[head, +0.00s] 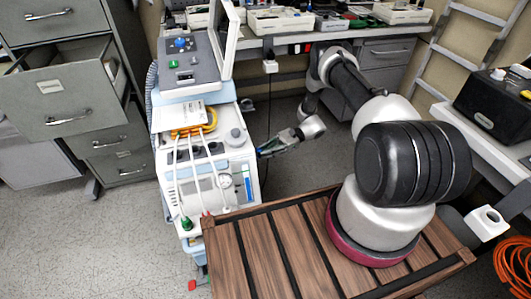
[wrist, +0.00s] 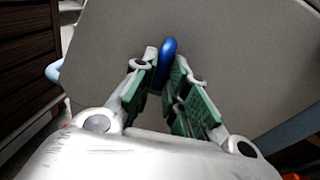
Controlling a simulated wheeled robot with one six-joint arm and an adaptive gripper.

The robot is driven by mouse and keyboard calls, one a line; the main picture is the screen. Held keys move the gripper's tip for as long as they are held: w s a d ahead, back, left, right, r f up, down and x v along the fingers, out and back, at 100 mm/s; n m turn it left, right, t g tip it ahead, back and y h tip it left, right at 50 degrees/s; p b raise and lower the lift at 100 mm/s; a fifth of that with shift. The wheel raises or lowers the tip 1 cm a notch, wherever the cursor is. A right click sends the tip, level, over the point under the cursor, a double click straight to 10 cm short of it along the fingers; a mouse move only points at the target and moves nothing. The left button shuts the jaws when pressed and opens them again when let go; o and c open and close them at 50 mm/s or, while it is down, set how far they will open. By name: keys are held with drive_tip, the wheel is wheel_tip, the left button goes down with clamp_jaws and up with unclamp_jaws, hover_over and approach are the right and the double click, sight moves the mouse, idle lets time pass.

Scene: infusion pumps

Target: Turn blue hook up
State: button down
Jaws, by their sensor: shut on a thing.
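The blue hook (wrist: 169,48) shows in the wrist view as a smooth, narrow blue piece standing out from a grey-beige panel (wrist: 235,45). My gripper (wrist: 160,70) is shut on it, with its green-padded fingers on either side and the hook's rounded end showing past the tips. In the head view my gripper (head: 262,152) reaches from the right to the right side of the white pump machine (head: 232,170).
A wooden slatted top (head: 290,240) lies in front of the machine. An open drawer (head: 65,95) of a grey cabinet juts out at the left. A bench (head: 335,38) with equipment stands behind. Grey floor (head: 110,240) is clear at the lower left.

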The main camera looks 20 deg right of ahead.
drive_tip(key=shift+w+m, duration=0.15)
drive_tip(key=shift+m, duration=0.35)
idle(0.3)
drive_tip(key=c, duration=1.4)
unclamp_jaws()
drive_tip(key=shift+c, duration=0.2)
drive_tip(key=v, duration=1.2)
drive_tip(key=shift+w+f, duration=0.15)
drive_tip(key=shift+w, duration=0.05)
drive_tip(key=shift+f, duration=0.1)
